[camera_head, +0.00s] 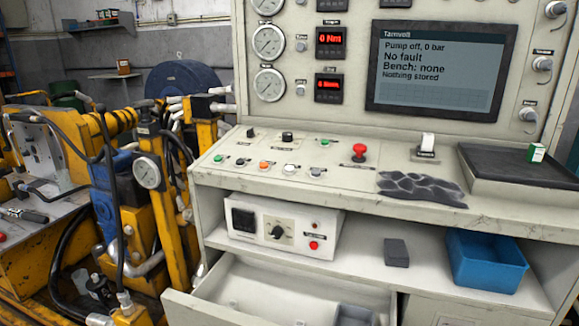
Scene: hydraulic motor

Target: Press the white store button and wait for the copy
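A row of small push buttons sits on the sloped ledge of the pale console. The labels are too small to read. The screen (440,72) above reads "Pump off, 0 bar", "No fault", "Bench: none" and "Nothing stored". Neither of my grippers shows in the head view.
A red mushroom button (360,150) stands right of the row. Below are a white control box (262,222), a blue bin (486,262) and an open drawer (265,290). Yellow machinery (160,230) stands left.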

